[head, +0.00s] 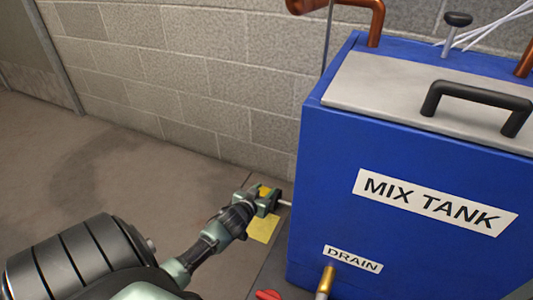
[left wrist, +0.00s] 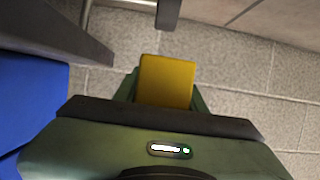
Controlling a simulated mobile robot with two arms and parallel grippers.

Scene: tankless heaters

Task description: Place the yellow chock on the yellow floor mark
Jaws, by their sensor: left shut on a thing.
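My left gripper (head: 266,200) is low beside the blue tank, shut on the yellow chock (head: 265,191). The chock also shows in the left wrist view (left wrist: 167,80), as a yellow block between the two green fingers. The yellow floor mark (head: 262,229) is a flat yellow patch on the floor, left of the tank. The gripper covers its far part in the head view. I cannot tell whether the chock touches the floor or hangs above it. My right gripper is in neither view.
The blue mix tank (head: 335,200) stands close on the right, with a brass drain pipe (head: 325,282) at its front. A thin pale pipe (head: 285,203) juts beside the gripper. A red handle (head: 267,295) is at the bottom. A block wall (head: 200,90) is behind; open floor (head: 100,170) is left.

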